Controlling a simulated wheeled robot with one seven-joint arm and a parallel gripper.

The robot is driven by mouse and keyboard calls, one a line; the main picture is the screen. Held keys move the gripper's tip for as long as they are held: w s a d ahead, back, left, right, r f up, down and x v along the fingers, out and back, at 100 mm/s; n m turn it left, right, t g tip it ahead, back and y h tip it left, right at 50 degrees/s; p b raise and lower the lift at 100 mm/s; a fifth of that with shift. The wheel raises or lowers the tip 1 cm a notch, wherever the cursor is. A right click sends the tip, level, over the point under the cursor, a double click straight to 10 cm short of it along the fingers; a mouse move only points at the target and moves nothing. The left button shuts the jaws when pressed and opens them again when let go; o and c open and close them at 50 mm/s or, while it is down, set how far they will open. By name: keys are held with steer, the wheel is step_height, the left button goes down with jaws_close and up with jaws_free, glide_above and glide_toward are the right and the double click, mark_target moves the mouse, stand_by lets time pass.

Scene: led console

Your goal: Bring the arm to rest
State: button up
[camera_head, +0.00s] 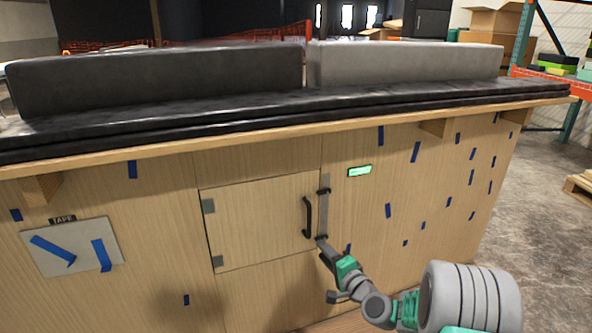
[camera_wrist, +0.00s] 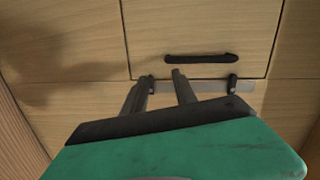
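My gripper (camera_head: 322,243) is at the lower right of a wooden door in the console front. In the wrist view its two fingers (camera_wrist: 163,79) stand apart with nothing visible between them. The fingertips overlap one end of a grey metal strip (camera_wrist: 195,87); whether they touch it I cannot tell. The strip (camera_head: 323,213) runs along the door's right edge, with a black fitting near each end. The door (camera_head: 255,220) looks shut and has a black handle (camera_head: 307,217), also clear in the wrist view (camera_wrist: 200,58). My arm reaches in from the lower right.
A small lit green display (camera_head: 360,170) is right of the door. Blue tape pieces dot the panel, and a board labelled TAPE (camera_head: 72,247) is at left. A dark padded ledge (camera_head: 200,112) overhangs the front. Open floor (camera_head: 535,220) lies to the right, with a pallet at the edge.

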steer(key=s+a+r+n+g+h+p, duration=0.1)
steer(key=s+a+r+n+g+p, duration=0.2)
steer(key=r+p, duration=0.4)
steer(key=s+r+n+g+p, duration=0.2)
steer(key=s+r+n+p, duration=0.15)
steer(key=r, duration=0.45)
steer(key=s+a+r+n+g+h+p, duration=0.1)
steer(key=s+a+r+n+g+p, duration=0.2)
steer(key=r+p, duration=0.45)
steer(key=s+d+r+n+g+h+p, duration=0.1)
steer(key=s+d+r+p, duration=0.3)
steer(key=s, duration=0.6)
steer(key=s+d+r+n+g+h+p, duration=0.1)
steer(key=s+d+r+g+h+p, duration=0.2)
steer(key=s+r+p, duration=0.6)
step_height(320, 180, up, 3)
steer(key=s+d, duration=0.1)
steer(key=s, duration=0.1)
steer(key=shift+s+f+h, duration=0.2)
steer(key=shift+s+h, duration=0.1)
